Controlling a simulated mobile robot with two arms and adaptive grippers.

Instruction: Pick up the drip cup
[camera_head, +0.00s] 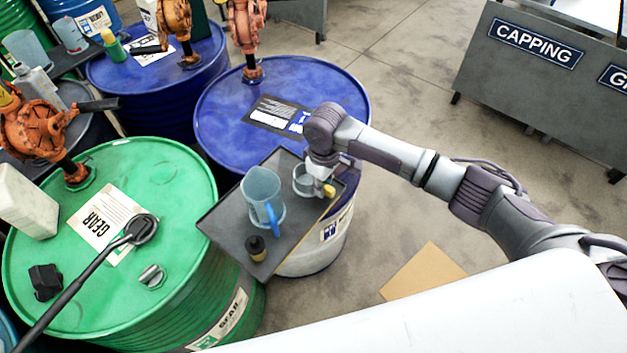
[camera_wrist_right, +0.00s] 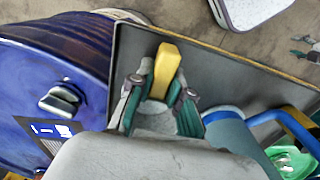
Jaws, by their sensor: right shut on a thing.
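The drip cup (camera_head: 302,182) is a small grey cup near the back of the dark tray (camera_head: 225,222). A yellow tab, apparently its handle, shows beside it and between the fingers in the right wrist view (camera_wrist_right: 165,68). My right gripper (camera_head: 321,181) reaches in from the right and is shut on the drip cup, one finger on each side in the right wrist view (camera_wrist_right: 158,108). The cup's underside is hidden, so I cannot tell whether it touches the tray. My left gripper is not in view.
A blue-handled jug (camera_head: 262,190) stands on the tray close to the cup. A small black-and-tan bottle (camera_head: 256,248) stands at the tray's front. A green drum (camera_head: 160,175) is left and a blue drum (camera_head: 300,85) is behind. Open floor lies right.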

